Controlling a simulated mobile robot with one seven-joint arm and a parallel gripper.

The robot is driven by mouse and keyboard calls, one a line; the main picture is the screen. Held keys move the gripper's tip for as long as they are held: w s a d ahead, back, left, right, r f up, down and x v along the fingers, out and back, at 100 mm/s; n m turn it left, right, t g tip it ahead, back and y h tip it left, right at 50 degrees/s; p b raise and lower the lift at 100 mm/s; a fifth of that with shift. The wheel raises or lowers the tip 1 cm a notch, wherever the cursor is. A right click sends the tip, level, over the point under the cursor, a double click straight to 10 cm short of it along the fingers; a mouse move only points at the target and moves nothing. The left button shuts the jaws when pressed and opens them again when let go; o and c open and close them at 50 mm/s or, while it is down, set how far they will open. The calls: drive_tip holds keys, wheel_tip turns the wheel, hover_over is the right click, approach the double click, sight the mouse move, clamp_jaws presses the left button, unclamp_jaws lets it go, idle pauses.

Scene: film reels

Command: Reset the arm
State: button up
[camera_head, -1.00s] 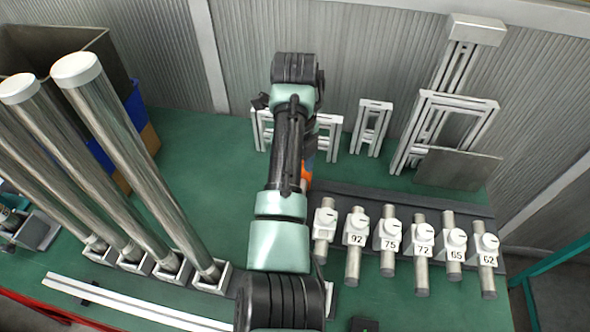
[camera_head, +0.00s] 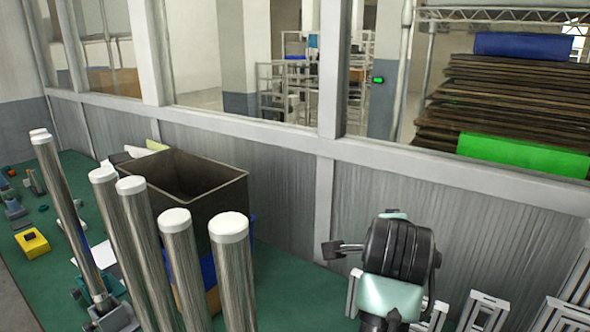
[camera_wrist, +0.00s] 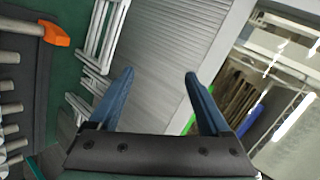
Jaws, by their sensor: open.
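My gripper (camera_wrist: 157,88) shows in the wrist view with its two blue fingers spread apart and nothing between them. It faces the grey corrugated wall panel (camera_wrist: 165,60). In the head view my arm is at the lower right, in front of the wall panel (camera_head: 480,235); only its upper part shows and my gripper's fingers cannot be made out there.
Several tall metal rods with white caps (camera_head: 228,228) stand at the left. A dark open bin (camera_head: 225,195) stands behind them on the green table (camera_head: 285,285). Aluminium frames (camera_head: 484,310) stand by the wall. The wrist view shows an orange-headed tool (camera_wrist: 55,34).

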drive_tip(key=s+a+r+n+t, duration=0.1)
drive_tip(key=a+r+n+t, duration=0.15)
drive_tip(key=r, duration=0.35)
drive_tip(key=s+a+r+n+t, duration=0.1)
drive_tip(key=a+r+n+t, duration=0.2)
drive_tip(key=r, duration=0.4)
drive_tip(key=s+a+r+n+t+y, duration=0.2)
drive_tip(key=s+a+r+n+t, duration=0.3)
drive_tip(key=s+r, duration=0.5)
drive_tip(key=s+a+r+n+t+y, duration=0.2)
drive_tip(key=s+a+r+n+t, duration=0.4)
drive_tip(key=s+r+n, duration=0.3)
wheel_tip(320, 180, up, 2)
drive_tip(key=shift+s+a+r, duration=0.1)
drive_tip(key=shift+s+a, duration=0.15)
drive_tip(key=shift+s, duration=0.25)
drive_tip(key=shift+n, duration=0.25)
